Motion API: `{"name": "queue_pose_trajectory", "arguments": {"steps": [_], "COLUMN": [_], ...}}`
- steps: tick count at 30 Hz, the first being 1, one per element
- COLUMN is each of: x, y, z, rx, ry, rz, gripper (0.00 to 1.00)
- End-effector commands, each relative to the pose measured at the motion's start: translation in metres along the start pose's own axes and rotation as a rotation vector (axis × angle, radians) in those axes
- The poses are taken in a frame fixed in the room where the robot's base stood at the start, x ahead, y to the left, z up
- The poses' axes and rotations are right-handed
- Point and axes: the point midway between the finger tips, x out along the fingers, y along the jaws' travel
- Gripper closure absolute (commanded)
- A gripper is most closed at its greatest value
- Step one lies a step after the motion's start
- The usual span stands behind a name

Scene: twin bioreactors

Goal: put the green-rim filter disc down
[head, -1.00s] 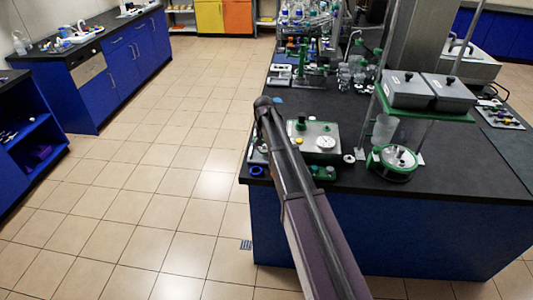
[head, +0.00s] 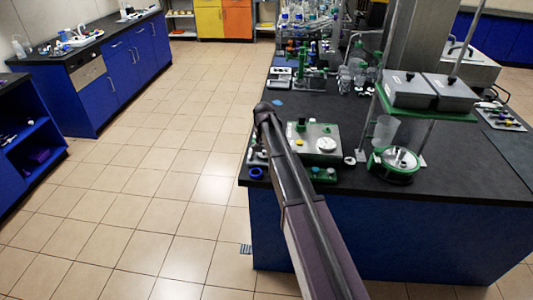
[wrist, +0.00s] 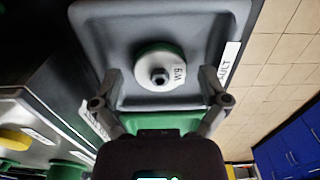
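The green-rim filter disc (wrist: 162,68) is a pale round disc with a green edge, a dark hex fitting at its centre and a small printed label. In the wrist view it lies on the floor of a grey tray (wrist: 100,18). My gripper (wrist: 160,80) is open, with one finger to each side of the disc and a visible gap on both sides. The disc is not gripped. In the head view my arm shows, but the gripper and the disc cannot be made out.
The tray has a white label ending in "AULT" (wrist: 229,62). A green surface (wrist: 155,122) lies by the tray's near edge. In the head view a green-framed instrument (head: 318,140) and a round green-based device (head: 397,163) stand on the dark bench (head: 440,190). The tiled floor at left is clear.

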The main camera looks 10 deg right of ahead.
Motion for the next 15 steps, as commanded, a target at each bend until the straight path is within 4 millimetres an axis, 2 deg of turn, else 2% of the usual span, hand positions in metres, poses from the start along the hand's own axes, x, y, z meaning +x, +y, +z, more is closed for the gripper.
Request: {"name": "queue_pose_trajectory", "arguments": {"steps": [15], "x": [-0.0029], "y": [-0.0001], "z": [0.0], "rx": [0.0], "ry": [0.0], "rz": [0.0], "gripper": [0.0]}}
